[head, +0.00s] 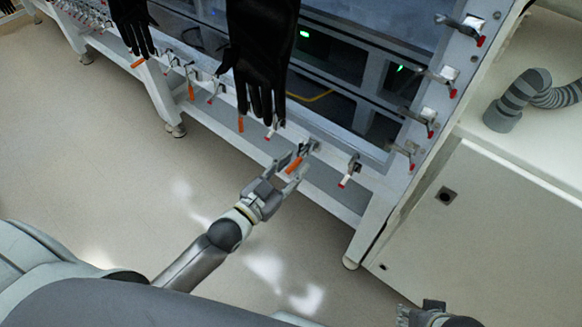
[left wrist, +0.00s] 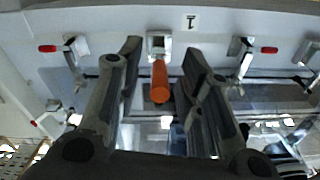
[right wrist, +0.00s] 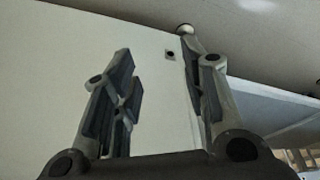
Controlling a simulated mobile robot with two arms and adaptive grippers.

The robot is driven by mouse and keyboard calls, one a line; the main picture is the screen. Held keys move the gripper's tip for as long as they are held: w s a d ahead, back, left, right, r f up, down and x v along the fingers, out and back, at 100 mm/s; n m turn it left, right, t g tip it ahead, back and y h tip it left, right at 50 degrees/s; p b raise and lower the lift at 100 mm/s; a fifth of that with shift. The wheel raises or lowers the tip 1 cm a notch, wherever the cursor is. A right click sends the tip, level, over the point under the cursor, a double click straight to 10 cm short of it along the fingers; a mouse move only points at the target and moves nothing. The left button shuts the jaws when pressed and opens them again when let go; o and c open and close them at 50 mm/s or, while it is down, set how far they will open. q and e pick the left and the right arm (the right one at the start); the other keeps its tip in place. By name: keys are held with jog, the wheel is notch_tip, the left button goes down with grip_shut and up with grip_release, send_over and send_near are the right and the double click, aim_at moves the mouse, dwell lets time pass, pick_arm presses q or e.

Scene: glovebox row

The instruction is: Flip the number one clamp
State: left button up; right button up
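The clamp with an orange handle (left wrist: 160,82) sits between the open fingers of my left gripper (left wrist: 161,75) in the left wrist view. A label "1" (left wrist: 191,22) is on the frame beside its metal base. In the head view the same orange handle (head: 294,165) lies between the fingertips of my left gripper (head: 286,170), at the lower rail of the glovebox. The fingers appear apart from the handle on both sides. My right gripper (right wrist: 158,85) is open and empty, facing a pale cabinet side; in the head view only part of it shows at the bottom edge.
Red-tipped clamps flank it, one at the right (head: 349,170) and one at the left (head: 271,130). Black gloves (head: 262,60) hang from the glovebox above. A white cabinet (head: 480,220) stands at the right with a grey hose (head: 520,95). The floor (head: 100,160) in front is clear.

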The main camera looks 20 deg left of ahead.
pick_arm(q)
grip_shut()
dwell(0.3)
jog(key=shift+f, duration=0.1)
